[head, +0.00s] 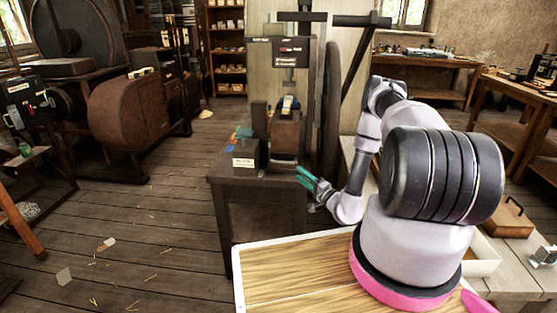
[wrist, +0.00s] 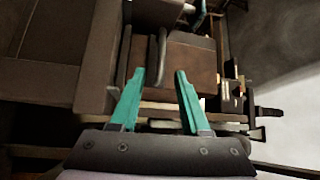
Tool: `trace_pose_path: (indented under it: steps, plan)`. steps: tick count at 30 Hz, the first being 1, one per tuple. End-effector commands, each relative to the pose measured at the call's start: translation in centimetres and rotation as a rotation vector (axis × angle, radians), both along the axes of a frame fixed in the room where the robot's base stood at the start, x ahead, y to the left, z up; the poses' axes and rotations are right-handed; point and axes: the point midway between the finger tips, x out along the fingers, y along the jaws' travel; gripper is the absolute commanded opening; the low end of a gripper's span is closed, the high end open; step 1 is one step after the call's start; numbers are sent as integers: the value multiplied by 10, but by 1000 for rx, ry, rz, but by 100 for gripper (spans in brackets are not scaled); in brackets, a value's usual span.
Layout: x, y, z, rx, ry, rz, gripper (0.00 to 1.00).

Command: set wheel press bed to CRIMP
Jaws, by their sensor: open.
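The wheel press (head: 287,52) stands on a dark cabinet in the middle of the head view. Its large dark handwheel (head: 331,110) is seen nearly edge-on at the right of the frame. A brown block (head: 285,132) sits low in the press, and a brown block also shows in the wrist view (wrist: 190,66). I cannot tell which part is the bed, and no CRIMP mark is readable. My gripper (head: 299,175), with teal fingers, is open in front of the press's lower part. In the wrist view my gripper (wrist: 160,73) has a grey bent rod (wrist: 162,58) showing between its fingertips; contact is unclear.
A dark box with a white label (head: 245,160) stands on the cabinet (head: 222,205) left of my gripper. A small dark plate with light marks (wrist: 232,95) is right of my fingers in the wrist view. Open floor (head: 170,220) lies left of the cabinet.

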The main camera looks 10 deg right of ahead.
Motion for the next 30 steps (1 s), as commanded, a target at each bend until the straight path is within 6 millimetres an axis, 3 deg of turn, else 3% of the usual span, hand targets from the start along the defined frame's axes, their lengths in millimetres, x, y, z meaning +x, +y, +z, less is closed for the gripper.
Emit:
trace_pose_path:
  steps: [16,29,30]
  plan:
    - [80,43,13,-1,-4,6,46]
    - [91,48,15,0,-2,4,46]
    - [91,48,15,0,-2,4,43]
